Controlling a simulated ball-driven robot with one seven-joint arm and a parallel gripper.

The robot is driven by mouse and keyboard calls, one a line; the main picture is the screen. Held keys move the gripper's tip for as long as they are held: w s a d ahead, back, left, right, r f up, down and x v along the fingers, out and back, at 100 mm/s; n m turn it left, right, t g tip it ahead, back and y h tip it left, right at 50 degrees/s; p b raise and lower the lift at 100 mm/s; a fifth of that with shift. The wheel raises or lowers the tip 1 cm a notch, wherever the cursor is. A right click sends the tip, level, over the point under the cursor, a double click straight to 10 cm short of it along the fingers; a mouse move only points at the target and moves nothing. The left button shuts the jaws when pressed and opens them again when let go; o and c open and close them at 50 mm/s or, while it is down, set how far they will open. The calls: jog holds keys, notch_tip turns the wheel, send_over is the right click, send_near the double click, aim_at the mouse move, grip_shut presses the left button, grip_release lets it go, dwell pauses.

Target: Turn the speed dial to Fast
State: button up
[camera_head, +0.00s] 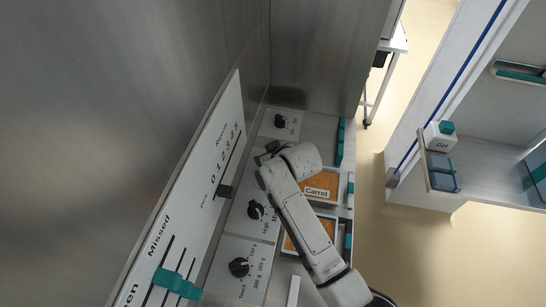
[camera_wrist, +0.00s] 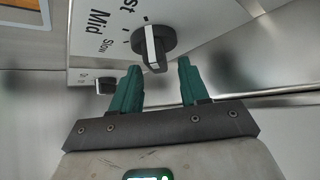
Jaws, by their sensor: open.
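The speed dial (camera_wrist: 155,48) is a black round knob with a white stripe across it, on a white panel in the wrist view. Labels Slow, Mid and a cut-off one ending in "st" sit to its left. The stripe runs nearly up and down in the picture; I cannot tell for sure which label it marks. My gripper (camera_wrist: 159,66) is open, its two green fingers pointing at the dial from below with nothing between them. Its tips look close to the knob, but contact cannot be told. In the head view my arm hides the speed dial and most of the gripper.
Other dials on the panel are a top one (camera_head: 280,121), a middle one (camera_head: 256,210) and a lower weight dial (camera_head: 239,267). Orange trays, one labelled Carrot (camera_head: 318,191), lie right of the panel. A board with slider slots (camera_head: 205,190) stands left. Metal walls close in behind.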

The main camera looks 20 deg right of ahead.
jog(key=v, duration=1)
jog(key=shift+r, duration=0.1)
jog(key=s+d+f+g, duration=0.1)
jog(key=s+d+f, duration=0.1)
jog(key=s, duration=0.3)
jog(key=s+d+f+g, duration=0.1)
jog(key=s+f+g, duration=0.1)
jog(key=s, duration=0.4)
jog(key=s+d+f+m+g+h, duration=0.1)
jog(key=s+d+f, duration=0.1)
jog(key=s, duration=0.4)
jog(key=shift+s+d+f, duration=0.15)
jog(key=shift+f, duration=0.25)
jog(key=shift+s+d+f, duration=0.1)
jog(key=shift+d+f, duration=0.05)
jog(key=shift+f, duration=0.25)
jog(key=s+d+f+m+g, duration=0.1)
jog(key=s+g, duration=0.3)
jog(key=s, duration=1)
jog(key=shift+s+d+f, duration=0.25)
jog(key=shift+s+d, duration=0.05)
jog(key=shift+d, duration=0.1)
